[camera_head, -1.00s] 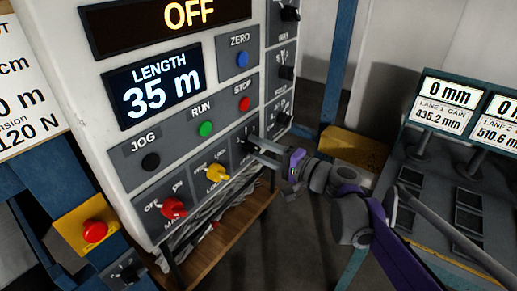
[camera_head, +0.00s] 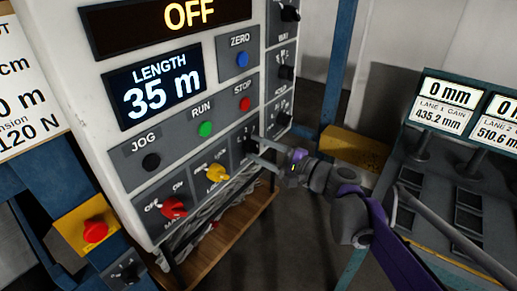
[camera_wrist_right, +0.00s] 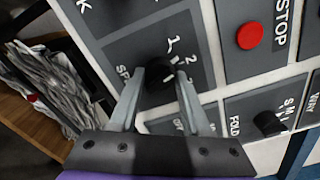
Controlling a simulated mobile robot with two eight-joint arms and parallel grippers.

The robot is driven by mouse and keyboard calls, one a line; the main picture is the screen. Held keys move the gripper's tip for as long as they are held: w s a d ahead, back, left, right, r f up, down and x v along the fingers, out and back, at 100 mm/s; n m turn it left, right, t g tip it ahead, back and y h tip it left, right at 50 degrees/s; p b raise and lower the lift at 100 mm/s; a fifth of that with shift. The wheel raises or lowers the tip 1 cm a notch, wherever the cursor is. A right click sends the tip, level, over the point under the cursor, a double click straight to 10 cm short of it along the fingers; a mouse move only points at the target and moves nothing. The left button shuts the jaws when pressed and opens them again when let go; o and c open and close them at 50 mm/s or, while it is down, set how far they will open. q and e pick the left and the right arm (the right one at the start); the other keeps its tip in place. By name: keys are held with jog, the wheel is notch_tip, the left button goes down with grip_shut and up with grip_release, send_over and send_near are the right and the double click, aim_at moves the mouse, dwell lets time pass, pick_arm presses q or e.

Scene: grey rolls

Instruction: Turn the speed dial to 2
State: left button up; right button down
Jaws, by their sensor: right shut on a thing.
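The speed dial (camera_wrist_right: 160,86) is a black knob on a grey panel marked with numbers, in the middle of the right wrist view. Part of its "SP..." label shows left of it, and a "2" stands above its right side. My right gripper (camera_wrist_right: 164,80) has its two grey fingers on either side of the dial, shut on it. In the head view my right gripper (camera_head: 251,147) reaches the panel's lower right part, and its fingers mostly hide the dial there. Where the dial points is hard to tell. My left gripper is not in view.
The red main switch (camera_head: 173,207), yellow lock switch (camera_head: 217,173), green run button (camera_head: 205,129) and red stop button (camera_head: 245,104) are close by. The fold knob (camera_wrist_right: 268,123) is near the right finger. A wooden shelf (camera_head: 225,235) lies below.

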jog(key=shift+m, duration=1.6)
jog(key=shift+c, duration=1.8)
grip_release()
jog(key=b+v, duration=0.1)
jog(key=v, duration=1)
jog(key=shift+a, duration=0.1)
